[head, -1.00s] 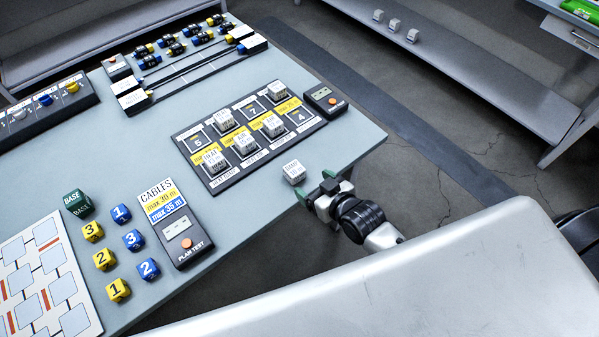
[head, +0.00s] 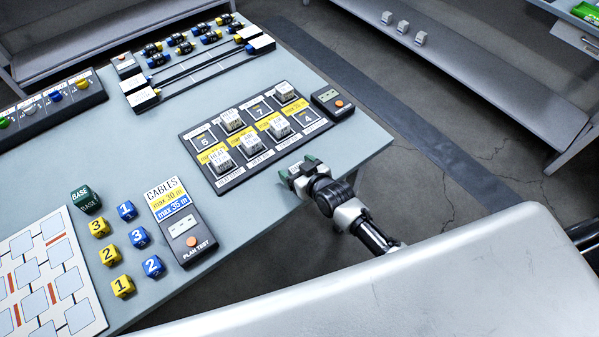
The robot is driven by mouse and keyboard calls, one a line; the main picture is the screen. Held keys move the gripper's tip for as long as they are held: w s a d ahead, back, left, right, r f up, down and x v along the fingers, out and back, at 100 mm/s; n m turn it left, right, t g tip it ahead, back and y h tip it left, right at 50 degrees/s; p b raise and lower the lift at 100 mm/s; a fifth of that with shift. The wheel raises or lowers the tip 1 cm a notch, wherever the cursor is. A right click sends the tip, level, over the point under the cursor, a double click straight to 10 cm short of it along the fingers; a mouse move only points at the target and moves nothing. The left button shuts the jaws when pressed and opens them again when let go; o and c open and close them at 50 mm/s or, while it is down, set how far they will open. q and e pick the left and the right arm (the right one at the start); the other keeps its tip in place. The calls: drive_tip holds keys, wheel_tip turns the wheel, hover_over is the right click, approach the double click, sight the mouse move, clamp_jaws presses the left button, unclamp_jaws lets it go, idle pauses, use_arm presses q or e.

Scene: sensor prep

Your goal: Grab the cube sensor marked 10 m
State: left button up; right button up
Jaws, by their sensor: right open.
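My right gripper (head: 299,170) is at the table's right front edge, reaching in over it, with its green-tipped fingers apart. A small pale patch between the fingers (head: 296,170) looks like the loose white cube sensor, mostly hidden by the gripper; its marking cannot be read now. Other white cube sensors stand on the dark slot board (head: 232,180), such as one at its front left (head: 221,161) and one at its front right (head: 279,127). Their small print is too fine to read surely. My left gripper is not in view.
The plan test device (head: 188,236) and yellow and blue number cubes (head: 122,286) stand on the left. Bare tabletop (head: 345,140) lies right of the board.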

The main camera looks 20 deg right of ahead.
drive_tip(key=c, duration=1)
